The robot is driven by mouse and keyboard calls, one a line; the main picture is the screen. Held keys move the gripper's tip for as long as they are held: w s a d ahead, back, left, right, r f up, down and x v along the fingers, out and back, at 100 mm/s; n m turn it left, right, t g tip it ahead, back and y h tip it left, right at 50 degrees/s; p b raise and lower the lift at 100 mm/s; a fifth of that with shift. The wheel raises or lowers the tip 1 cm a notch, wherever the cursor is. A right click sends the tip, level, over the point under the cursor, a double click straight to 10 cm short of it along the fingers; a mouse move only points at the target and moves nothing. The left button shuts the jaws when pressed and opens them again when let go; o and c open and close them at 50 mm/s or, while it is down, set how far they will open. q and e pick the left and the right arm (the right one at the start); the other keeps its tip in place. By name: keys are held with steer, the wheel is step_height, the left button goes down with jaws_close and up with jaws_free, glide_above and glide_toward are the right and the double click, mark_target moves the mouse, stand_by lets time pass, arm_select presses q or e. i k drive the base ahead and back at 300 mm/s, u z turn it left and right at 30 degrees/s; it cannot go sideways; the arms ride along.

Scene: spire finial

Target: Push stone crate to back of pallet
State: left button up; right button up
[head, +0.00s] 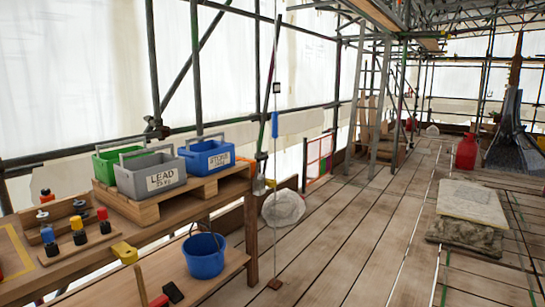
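The blue crate (196,156), with a grey handle and a white label that seems to read STONE, sits on the wooden pallet (146,212) at its right end. A grey crate (132,180) labelled LEAD stands left of it, nearer the front. A green crate (104,168) is behind the grey one and partly hidden by it. The pallet lies on a wooden bench at left. Neither of my grippers is in the head view.
Left of the pallet, the bench holds a rack with coloured-top tools (78,236). A blue bucket (204,256) stands on the lower shelf. A thin vertical line (275,190) hangs right of the bench. The plank floor (350,240) is open, with stone slabs (470,205) farther right.

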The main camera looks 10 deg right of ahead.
mark_target(203, 159)
steer(key=k, duration=0.55)
steer(key=z, duration=0.8)
steer(key=i, duration=1.65)
steer(key=z, duration=0.5)
steer(key=i, duration=2.2)
steer(key=u, duration=1.75)
steer(key=i, duration=1.15)
steer(key=u, duration=1)
